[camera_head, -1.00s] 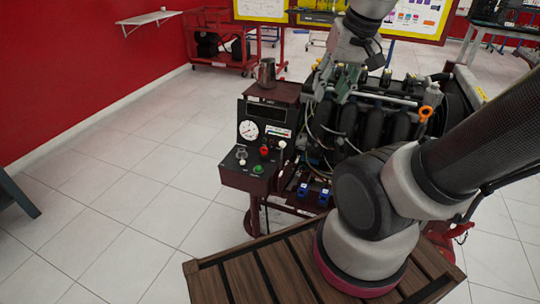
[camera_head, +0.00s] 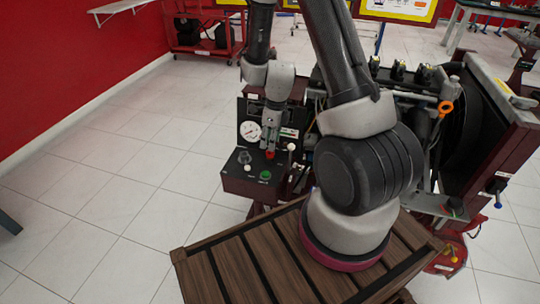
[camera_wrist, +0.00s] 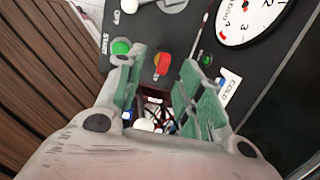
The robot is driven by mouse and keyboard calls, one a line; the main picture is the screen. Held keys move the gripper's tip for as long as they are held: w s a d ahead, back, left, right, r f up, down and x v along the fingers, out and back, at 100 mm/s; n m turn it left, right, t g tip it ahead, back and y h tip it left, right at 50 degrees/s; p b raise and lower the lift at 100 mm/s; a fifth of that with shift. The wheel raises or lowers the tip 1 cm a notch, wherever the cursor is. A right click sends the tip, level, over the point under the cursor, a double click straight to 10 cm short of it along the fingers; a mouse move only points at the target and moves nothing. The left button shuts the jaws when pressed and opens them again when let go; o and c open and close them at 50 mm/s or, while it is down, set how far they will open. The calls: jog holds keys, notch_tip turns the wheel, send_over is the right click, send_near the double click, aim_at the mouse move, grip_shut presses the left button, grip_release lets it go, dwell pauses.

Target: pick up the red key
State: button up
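The red key (camera_wrist: 163,63) sits on the dark control panel (camera_wrist: 190,22), on a yellow-edged base, in the wrist view. It shows as a small red spot in the head view (camera_head: 270,154), just below my gripper (camera_head: 270,143). In the wrist view my gripper (camera_wrist: 160,78) is open, with a green-padded finger on either side of the key's line. The key appears between and slightly beyond the fingertips. I cannot tell whether a finger touches it. Nothing is held.
A green button (camera_wrist: 121,47) is close to the left finger, and a white knob (camera_wrist: 128,5) is above it. A gauge (camera_wrist: 248,18) is at upper right. The engine stand (camera_head: 500,150) is to the right in the head view. Floor left of the panel is clear.

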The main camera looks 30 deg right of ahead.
aim_at(270, 156)
jog(key=f, duration=0.6)
jog(key=shift+w+d+f, duration=0.15)
jog(key=shift+w, duration=0.2)
grip_shut()
